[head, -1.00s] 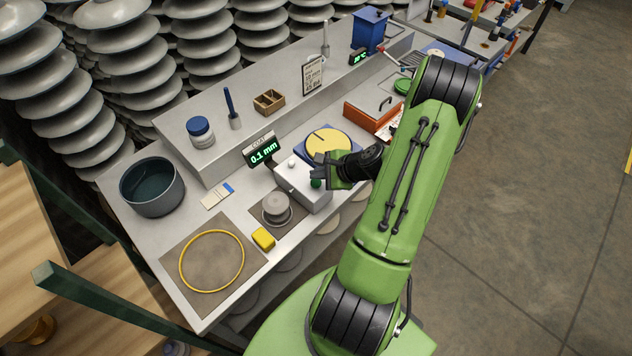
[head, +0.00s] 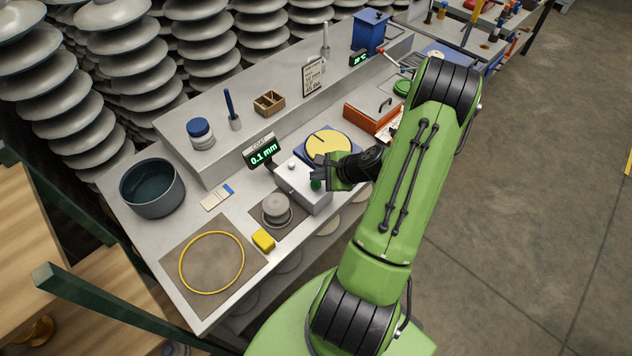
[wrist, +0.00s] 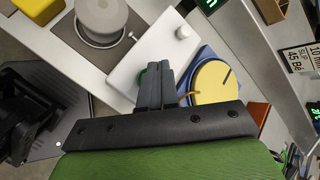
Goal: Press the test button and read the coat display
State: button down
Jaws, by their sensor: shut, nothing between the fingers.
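The coat display (head: 263,152) is a small dark screen at the back of the bench and reads "0.1 mm" in green.
A grey insulator piece (head: 276,208) and a yellow block (head: 263,240) stand left of the box. A yellow-topped round dial (head: 329,144) lies close behind my gripper. A yellow ring (head: 212,262) lies on a mat at the front left, beside a dark pot (head: 152,188).

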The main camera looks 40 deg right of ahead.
aim_at(319, 184)
jog(key=shift+f, duration=0.1)
dwell(0.6)
jog(key=shift+f+b, duration=0.35)
jog(key=shift+f+b, duration=0.6)
jog(key=shift+f, duration=0.1)
dwell(0.7)
jog(key=shift+r+p, duration=0.9)
jog(key=shift+r, duration=0.25)
notch_tip(319, 184, up, 5)
jog(key=p, duration=0.4)
jog(key=shift+r, duration=0.1)
